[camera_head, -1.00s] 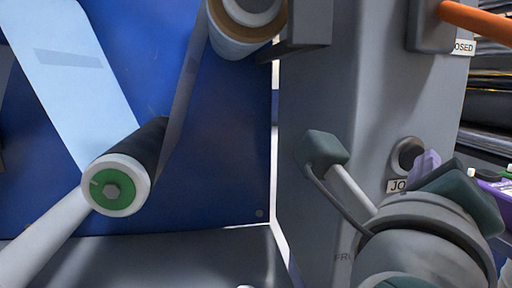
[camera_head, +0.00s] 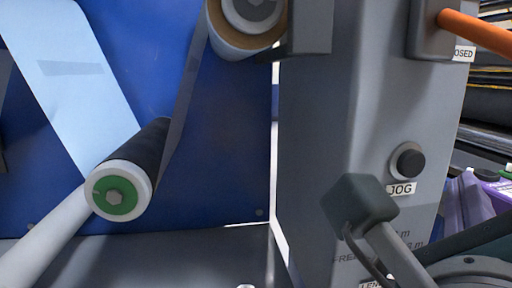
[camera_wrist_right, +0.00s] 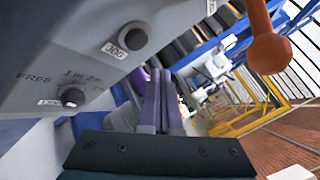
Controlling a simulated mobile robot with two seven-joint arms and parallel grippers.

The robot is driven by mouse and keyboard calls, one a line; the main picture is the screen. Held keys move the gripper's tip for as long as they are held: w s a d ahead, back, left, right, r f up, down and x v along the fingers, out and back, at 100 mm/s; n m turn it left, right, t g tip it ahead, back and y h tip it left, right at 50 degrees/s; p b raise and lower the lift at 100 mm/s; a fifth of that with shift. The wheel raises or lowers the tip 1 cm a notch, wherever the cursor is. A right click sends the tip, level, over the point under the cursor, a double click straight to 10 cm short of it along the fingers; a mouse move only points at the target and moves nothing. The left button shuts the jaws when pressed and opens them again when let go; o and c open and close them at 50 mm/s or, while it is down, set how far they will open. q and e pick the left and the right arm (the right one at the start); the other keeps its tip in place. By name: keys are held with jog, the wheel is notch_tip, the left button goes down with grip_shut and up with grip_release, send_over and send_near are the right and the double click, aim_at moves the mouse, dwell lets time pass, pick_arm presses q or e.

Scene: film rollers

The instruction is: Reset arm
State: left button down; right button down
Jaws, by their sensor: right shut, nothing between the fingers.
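My right gripper (camera_head: 468,180) is at the lower right of the head view, partly hidden by my own arm. Its lavender fingers sit to the right of the grey machine post (camera_head: 330,130). In the right wrist view the gripper (camera_wrist_right: 158,75) points forward with its fingers together and nothing between them. The fingers are beside the control panel (camera_wrist_right: 60,50) and look apart from it. My left gripper is not in view.
The post carries a black JOG button (camera_head: 408,162) and an orange handle (camera_head: 478,30). A black roller (camera_head: 140,160) with a green end and a film web (camera_head: 70,70) are at left.

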jog(key=shift+s, duration=0.9)
